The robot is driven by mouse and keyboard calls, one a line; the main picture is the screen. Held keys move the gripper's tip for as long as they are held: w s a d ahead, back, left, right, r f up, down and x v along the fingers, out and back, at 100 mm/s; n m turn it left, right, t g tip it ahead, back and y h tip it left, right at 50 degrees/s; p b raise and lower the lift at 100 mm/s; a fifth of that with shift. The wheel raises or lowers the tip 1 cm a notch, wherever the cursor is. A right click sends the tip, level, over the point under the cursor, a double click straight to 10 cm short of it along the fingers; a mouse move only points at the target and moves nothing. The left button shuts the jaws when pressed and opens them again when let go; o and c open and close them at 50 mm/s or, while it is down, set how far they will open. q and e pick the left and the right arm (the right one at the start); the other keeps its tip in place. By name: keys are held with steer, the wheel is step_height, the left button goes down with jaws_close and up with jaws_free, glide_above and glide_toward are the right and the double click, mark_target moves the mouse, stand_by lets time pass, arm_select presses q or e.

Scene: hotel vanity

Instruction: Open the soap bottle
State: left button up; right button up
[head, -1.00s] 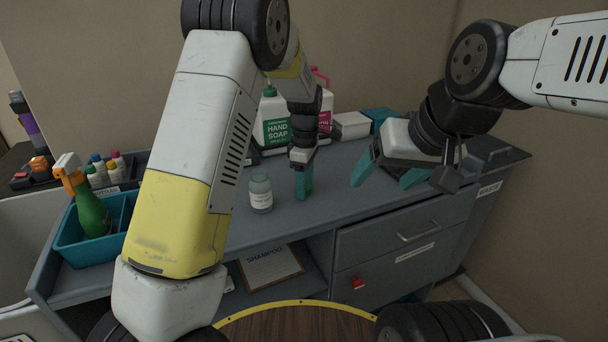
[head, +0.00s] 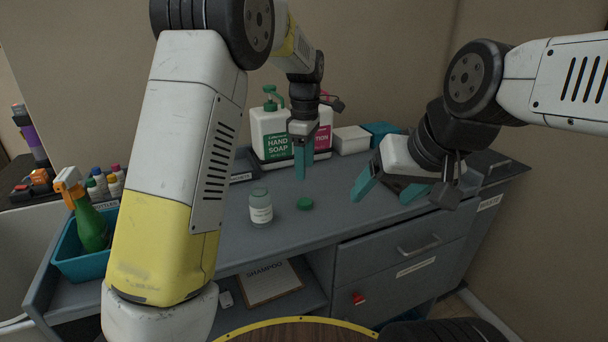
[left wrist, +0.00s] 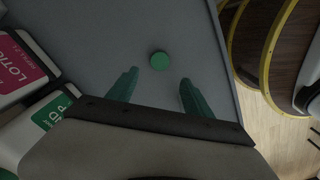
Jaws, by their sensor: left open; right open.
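A small grey-green bottle (head: 261,209) with a white label stands upright on the counter. Its top looks uncapped, though it is small in view. A round green cap (head: 305,204) lies on the counter to its right; it also shows in the left wrist view (left wrist: 159,61), just beyond the fingertips. A white hand soap jug (head: 270,132) with a green pump top stands at the back. My left gripper (head: 302,177) is open and empty above the counter, behind the cap; its teal fingers (left wrist: 158,78) are apart. My right gripper (head: 388,196) is open and empty over the counter's right part.
A pink-labelled lotion jug (head: 323,137) stands beside the soap jug. A white box (head: 351,139) and a teal box (head: 381,131) are to the right. A teal caddy (head: 75,266) with a green spray bottle (head: 91,222) is at left. The counter around the cap is clear.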

arm_select(q)
steer(key=s+a+r+m+t+h, duration=0.2)
steer(key=s+a+r+m, duration=0.4)
steer(key=s+a+r, duration=0.5)
steer(key=s+a+f+m+t, duration=0.1)
steer(key=s+m, duration=0.3)
steer(key=s, duration=0.4)
steer(key=s+a+f+m+t, duration=0.1)
steer(key=s+a+m+t, duration=0.2)
steer(key=s, duration=0.5)
steer(key=shift+a+f+m, duration=0.15)
steer(key=shift+a+m, duration=0.15)
steer(key=shift+m, duration=0.6)
